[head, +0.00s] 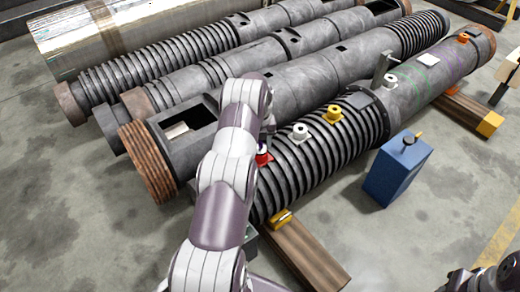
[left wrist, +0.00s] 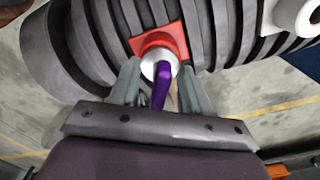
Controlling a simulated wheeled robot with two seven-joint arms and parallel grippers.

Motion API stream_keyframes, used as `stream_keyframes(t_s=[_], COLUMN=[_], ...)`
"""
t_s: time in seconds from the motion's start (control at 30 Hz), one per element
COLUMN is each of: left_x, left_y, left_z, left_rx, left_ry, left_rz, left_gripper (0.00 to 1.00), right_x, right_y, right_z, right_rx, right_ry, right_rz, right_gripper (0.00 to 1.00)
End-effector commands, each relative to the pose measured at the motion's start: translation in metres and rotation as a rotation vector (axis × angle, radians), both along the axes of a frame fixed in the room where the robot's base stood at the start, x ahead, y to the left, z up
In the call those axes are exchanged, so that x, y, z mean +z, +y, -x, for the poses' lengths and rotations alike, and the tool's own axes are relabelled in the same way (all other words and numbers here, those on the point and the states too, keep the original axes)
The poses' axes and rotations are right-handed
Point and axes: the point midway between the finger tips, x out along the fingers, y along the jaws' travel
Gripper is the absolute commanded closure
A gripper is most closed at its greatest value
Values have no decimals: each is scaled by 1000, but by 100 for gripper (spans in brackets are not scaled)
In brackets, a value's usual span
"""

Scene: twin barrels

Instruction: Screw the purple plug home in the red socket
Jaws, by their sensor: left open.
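The red socket (left wrist: 172,38) has a square red base on the dark ribbed barrel and a pale round collar. The purple plug (left wrist: 161,88) is at the collar's mouth in the left wrist view, its handle pointing toward my palm. How deep it sits I cannot tell. My left gripper (left wrist: 159,68) is open, with one finger on each side of the collar and plug, and visible gaps between. In the head view the red socket (head: 263,158) shows beside my left forearm, which hides most of the gripper. Part of my right arm shows at the bottom right corner.
White (head: 300,132), yellow (head: 333,113) and orange (head: 464,38) sockets sit along the same barrel (head: 345,140). Wooden beams (head: 310,255) support the barrel. Several other barrels lie behind.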

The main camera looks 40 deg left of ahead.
Motion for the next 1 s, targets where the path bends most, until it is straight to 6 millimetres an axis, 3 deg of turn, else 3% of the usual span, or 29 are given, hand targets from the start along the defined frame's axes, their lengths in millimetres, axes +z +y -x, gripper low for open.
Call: stream_keyframes(t_s=[0.17,0.3,0.33,0.4,0.43,0.5,0.77,1.0], left_x=[1,1,1,1,1,1,1,49], left_y=[0,0,0,0,0,0,0,0], left_z=[0,0,0,0,0,0,0,0], left_rx=[0,0,0,0,0,0,0,0], left_ry=[0,0,0,0,0,0,0,-1], left_rz=[0,0,0,0,0,0,0,-1], left_gripper=[53,96,100,100,75,53,52,52], right_x=[1,1,1,1,1,1,1,40], right_y=[0,0,0,0,0,0,0,0], right_z=[0,0,0,0,0,0,0,0], right_rx=[0,0,0,0,0,0,0,0], right_ry=[0,0,0,0,0,0,0,0], right_rz=[0,0,0,0,0,0,0,0], right_gripper=[57,57,57,57,57,57,57,57])
